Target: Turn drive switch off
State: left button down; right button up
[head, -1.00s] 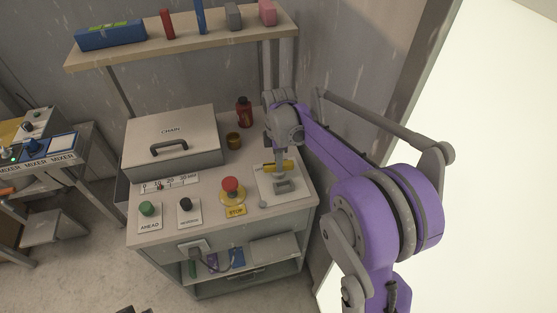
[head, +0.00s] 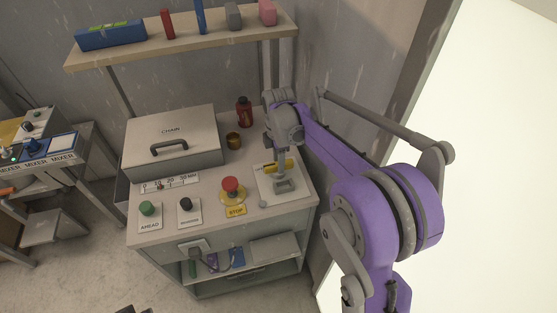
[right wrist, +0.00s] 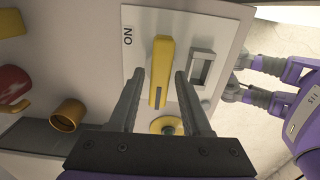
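The drive switch is a yellow lever (right wrist: 161,65) on a white plate (right wrist: 142,22) marked ON at one end; the lever points away from that label in neither clear direction. The lever also shows in the head view (head: 285,166), partly behind my right gripper. My right gripper (right wrist: 157,85) is open, with one finger on each side of the lever and a visible gap to each. I cannot tell its height over the plate. A grey square frame (right wrist: 201,68) stands on the plate beside the right finger. My left gripper is not in view.
A red STOP button (head: 231,185) stands just left of the switch plate. Black (head: 185,204) and green (head: 147,208) knobs sit further left. A CHAIN box (head: 171,130), a red bottle (head: 244,111) and a brass cup (head: 233,141) are behind. A wall rises at the right.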

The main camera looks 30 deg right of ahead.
jog(key=shift+o, duration=0.6)
notch_tip(320, 180, up, 11)
jog(key=shift+p, duration=0.45)
jog(key=shift+f, duration=0.15)
